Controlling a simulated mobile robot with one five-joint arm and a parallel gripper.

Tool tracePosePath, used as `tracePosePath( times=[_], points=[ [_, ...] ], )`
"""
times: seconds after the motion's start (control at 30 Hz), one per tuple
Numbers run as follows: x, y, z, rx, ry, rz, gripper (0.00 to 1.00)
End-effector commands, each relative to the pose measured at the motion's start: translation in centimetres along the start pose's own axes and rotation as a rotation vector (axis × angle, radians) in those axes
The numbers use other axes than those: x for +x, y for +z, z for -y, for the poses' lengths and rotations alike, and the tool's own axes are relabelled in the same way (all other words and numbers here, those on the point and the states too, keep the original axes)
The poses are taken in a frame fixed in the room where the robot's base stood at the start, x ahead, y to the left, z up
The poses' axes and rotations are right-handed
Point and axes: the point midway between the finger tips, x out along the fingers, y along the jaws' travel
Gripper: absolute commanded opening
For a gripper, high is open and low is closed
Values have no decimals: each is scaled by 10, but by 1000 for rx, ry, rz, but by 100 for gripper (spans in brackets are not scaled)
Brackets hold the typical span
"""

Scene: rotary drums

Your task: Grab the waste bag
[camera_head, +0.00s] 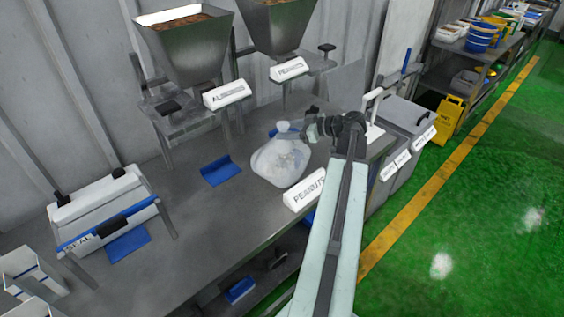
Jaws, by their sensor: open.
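A pale, see-through bag with a knotted top, which looks like the waste bag (282,163), stands on the grey metal table. Its neck (284,127) points up. My gripper (309,128) is just right of the neck, at about the same height in the picture. The jaws are open and hold nothing. I cannot tell whether they touch the bag. My arm comes up from the bottom and hides part of the table's right end.
A white "PEANUTS" sign (305,190) stands in front of the bag. A blue piece (221,171) lies to its left, near a sealing machine (105,208). Hoppers (187,45) stand behind. Grey bins (407,135) stand right of the table. Green floor beyond is mostly clear.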

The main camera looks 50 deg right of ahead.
Motion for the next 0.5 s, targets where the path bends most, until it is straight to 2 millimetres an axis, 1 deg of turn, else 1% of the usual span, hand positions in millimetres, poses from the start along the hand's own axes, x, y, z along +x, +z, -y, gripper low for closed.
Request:
tracePosePath(
  times=[0.03, 0.1, 0.3, 0.33, 0.37, 0.4, 0.47, 0.5],
  points=[
    [12, 4, 0, -1, -3, 0, 58],
    [20, 3, 0, 0, -2, 0, 58],
    [22, 0, 0, 1, -1, 0, 58],
    [22, 0, 0, 1, -1, 0, 55],
    [22, 0, 0, 1, -1, 0, 47],
    [22, 0, 0, 1, -1, 0, 36],
    [22, 0, 0, 1, -1, 0, 19],
    [22, 0, 0, 0, -1, 0, 8]
  ],
)
